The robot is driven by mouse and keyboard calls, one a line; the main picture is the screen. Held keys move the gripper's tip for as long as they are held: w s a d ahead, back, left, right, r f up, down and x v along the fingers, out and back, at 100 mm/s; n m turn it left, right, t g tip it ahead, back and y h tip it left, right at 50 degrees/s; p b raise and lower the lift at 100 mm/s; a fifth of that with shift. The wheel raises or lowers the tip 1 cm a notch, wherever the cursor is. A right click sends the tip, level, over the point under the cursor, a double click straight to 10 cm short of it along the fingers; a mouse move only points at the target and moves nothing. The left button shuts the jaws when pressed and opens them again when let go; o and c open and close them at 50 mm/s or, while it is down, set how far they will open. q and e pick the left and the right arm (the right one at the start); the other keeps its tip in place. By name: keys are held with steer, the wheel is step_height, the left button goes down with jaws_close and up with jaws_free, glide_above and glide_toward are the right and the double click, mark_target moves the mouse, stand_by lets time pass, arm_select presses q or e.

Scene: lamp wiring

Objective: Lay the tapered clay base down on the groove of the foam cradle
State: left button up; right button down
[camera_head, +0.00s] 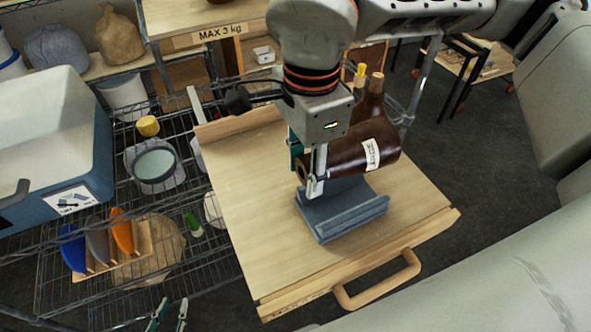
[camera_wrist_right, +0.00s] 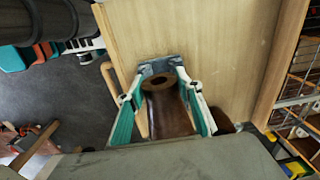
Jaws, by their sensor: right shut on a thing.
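The tapered clay base (camera_head: 347,155) is dark brown and glossy, with a white label. It lies on its side in the air, its narrow holed end to the left and its wide end to the right. My right gripper (camera_head: 307,172) is shut on its narrow part; the wrist view shows a finger on each side of the base (camera_wrist_right: 168,115). The blue-grey foam cradle (camera_head: 345,215) sits on the wooden board just below the base, its groove partly hidden. I cannot tell whether they touch. My left gripper (camera_head: 168,316) is open and empty at the bottom edge.
The wooden board (camera_head: 250,190) has free room left of the cradle and a handle (camera_head: 378,281) at its front. A corked brown bottle (camera_head: 373,98) stands behind the base. A wire rack (camera_head: 120,190) with a blue cooler (camera_head: 60,150) and coloured discs is at the left.

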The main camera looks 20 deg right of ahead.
steer(key=shift+b, duration=0.3)
steer(key=shift+f+b, duration=1.4)
steer(key=shift+b, duration=0.3)
steer(key=shift+f, duration=0.25)
stand_by(0.3)
steer(key=shift+f+b, duration=2.45)
steer(key=shift+f, duration=0.5)
